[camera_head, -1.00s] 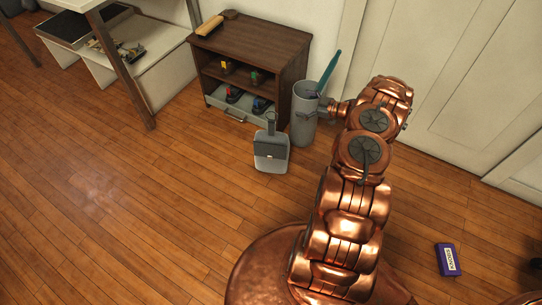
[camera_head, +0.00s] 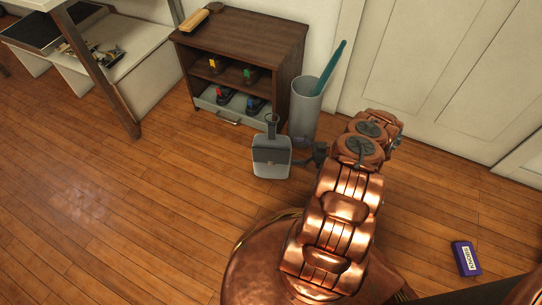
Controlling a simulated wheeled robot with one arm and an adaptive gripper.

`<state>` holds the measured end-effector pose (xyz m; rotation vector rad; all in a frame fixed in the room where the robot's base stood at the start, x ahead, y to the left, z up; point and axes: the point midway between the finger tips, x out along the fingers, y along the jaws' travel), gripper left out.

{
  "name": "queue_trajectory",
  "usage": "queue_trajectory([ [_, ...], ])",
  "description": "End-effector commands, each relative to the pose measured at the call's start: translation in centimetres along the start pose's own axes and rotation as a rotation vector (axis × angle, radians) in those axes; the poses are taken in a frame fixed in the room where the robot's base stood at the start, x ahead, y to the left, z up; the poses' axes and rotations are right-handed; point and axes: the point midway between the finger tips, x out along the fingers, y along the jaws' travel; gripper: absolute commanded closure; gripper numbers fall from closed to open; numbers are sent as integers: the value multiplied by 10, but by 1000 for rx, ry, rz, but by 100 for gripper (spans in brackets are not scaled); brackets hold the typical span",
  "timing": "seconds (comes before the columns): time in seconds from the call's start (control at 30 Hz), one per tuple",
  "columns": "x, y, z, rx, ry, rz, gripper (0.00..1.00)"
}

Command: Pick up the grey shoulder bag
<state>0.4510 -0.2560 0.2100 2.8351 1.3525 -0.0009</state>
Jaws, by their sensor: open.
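The grey shoulder bag (camera_head: 271,164) stands upright on the wooden floor, just in front of the small dark cabinet. It has a dark flap or patch across its front and a narrow strap loop rising at the top. My gripper (camera_head: 304,161) is just to the right of the bag, low, with its dark fingers pointing left towards the bag's side. It is open and holds nothing that I can see. Whether a fingertip touches the bag is too small to tell.
A grey bin (camera_head: 305,112) with a teal umbrella-like item (camera_head: 331,67) stands right behind my gripper. The dark cabinet (camera_head: 243,60) with an open grey drawer (camera_head: 228,105) is behind the bag. A purple box (camera_head: 466,259) lies at right. Floor to the left is clear.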

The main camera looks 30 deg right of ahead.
Motion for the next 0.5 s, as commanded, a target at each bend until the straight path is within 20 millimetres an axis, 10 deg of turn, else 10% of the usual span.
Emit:
queue_trajectory([
  [0.5,35,5,-3,1,0,1,0],
])
